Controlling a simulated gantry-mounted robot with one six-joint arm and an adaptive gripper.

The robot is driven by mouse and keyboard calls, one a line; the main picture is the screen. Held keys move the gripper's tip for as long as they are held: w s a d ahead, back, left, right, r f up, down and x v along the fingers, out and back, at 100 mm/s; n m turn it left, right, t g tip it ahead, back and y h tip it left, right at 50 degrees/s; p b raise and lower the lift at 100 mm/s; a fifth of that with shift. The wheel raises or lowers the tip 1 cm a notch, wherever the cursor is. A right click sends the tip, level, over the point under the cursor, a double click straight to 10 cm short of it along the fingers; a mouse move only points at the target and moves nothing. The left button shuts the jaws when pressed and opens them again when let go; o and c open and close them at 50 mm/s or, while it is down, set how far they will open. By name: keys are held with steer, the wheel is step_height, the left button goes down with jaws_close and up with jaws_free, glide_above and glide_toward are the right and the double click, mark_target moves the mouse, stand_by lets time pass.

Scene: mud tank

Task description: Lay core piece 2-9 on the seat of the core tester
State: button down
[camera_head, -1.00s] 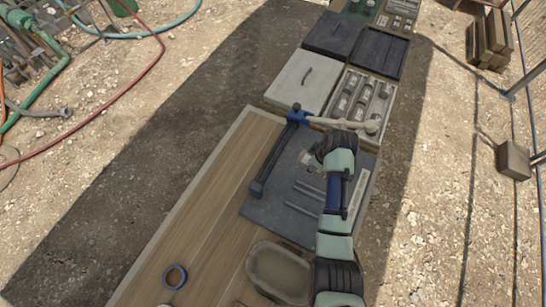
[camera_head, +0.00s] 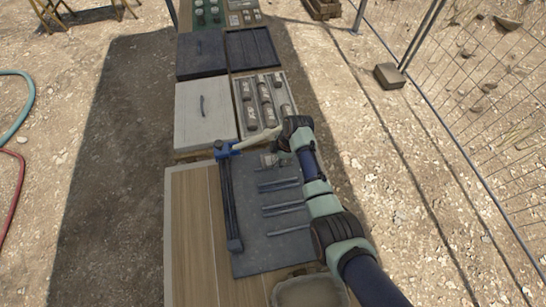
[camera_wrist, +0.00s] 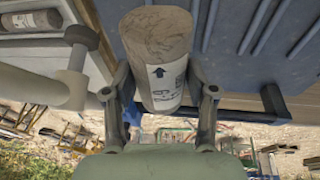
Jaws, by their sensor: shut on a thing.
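My gripper (camera_wrist: 161,92) is shut on a grey-brown, cylindrical core piece (camera_wrist: 158,55) with a white label, dark arrow and partly readable marking. It lies between both fingers in the wrist view. In the head view, the core piece shows small (camera_head: 268,160) near the far end of the grey mat (camera_head: 252,225), left of my wrist; its height is unclear. A blue fitting (camera_head: 225,150) with a long dark bar (camera_head: 230,205) and a cream arm (camera_head: 258,139) stands at the mat's left and far edges; it may be the core tester. I cannot make out its seat.
Several thin bars (camera_head: 283,208) lie on the mat. A core tray (camera_head: 240,110) with several core pieces lies beyond it, beside a pale lid (camera_head: 204,108) and dark trays (camera_head: 250,50). A shallow bowl (camera_head: 305,291) is at the near edge. Bare wood (camera_head: 195,235) lies left.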

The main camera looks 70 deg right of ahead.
mark_target(286, 161)
steer(key=shift+s+f+b, duration=0.15)
steer(key=shift+f+b, duration=0.15)
steer(key=shift+f, duration=0.05)
step_height(286, 161, down, 9)
steer(key=b, duration=0.8)
steer(key=shift+f, duration=0.15)
steer(key=shift+d+f+b, duration=0.1)
steer(key=shift+f+b, duration=0.2)
steer(key=shift+f, duration=0.05)
steer(key=shift+c, duration=2.1)
jaws_free()
steer(key=shift+o, duration=0.8)
steer(key=v, duration=1.2)
